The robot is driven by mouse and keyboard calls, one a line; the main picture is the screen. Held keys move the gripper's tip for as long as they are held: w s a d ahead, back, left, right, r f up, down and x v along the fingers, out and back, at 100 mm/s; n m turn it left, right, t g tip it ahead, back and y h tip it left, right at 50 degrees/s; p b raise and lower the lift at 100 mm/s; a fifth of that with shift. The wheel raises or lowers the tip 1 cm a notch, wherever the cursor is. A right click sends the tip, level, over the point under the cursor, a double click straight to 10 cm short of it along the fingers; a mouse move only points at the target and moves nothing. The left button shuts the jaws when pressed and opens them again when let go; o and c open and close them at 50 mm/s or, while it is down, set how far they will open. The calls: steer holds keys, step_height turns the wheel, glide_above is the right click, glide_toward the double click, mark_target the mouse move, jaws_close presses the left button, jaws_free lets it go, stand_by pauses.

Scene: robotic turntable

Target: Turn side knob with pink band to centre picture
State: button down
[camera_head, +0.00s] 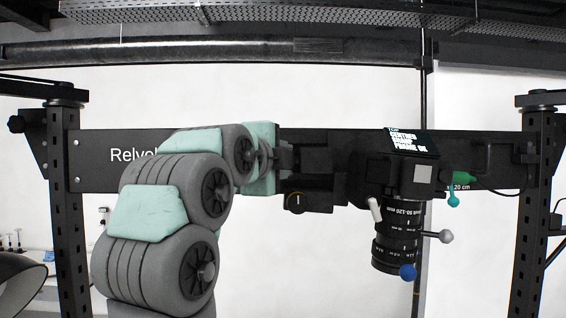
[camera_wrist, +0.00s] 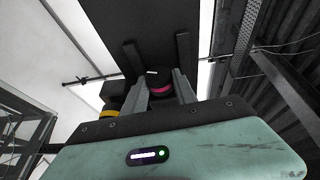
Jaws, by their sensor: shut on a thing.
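The knob with the pink band (camera_wrist: 160,89) is dark and shows in the wrist view between the two grey fingers of my gripper (camera_wrist: 164,92). The fingers are shut on it, one on each side. A short white mark shows near its far edge. In the head view my gripper (camera_head: 285,158) reaches the left side of the black camera carriage, and I cannot make out the pink band there. A small screen (camera_head: 405,142) with light text stands on top of the camera; the text is too small to read fully.
A knob with a yellow-orange band (camera_head: 296,202) sits just below my gripper; it also shows in the wrist view (camera_wrist: 109,113). The black crossbeam (camera_head: 480,150) runs behind.

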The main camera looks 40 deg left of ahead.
stand_by(0.3)
steer(key=c, duration=1)
jaws_free()
steer(key=b+v, duration=0.3)
steer(key=v, duration=0.7)
steer(key=shift+s+r, duration=0.2)
steer(key=shift+s, duration=0.15)
steer(key=shift+d, duration=0.15)
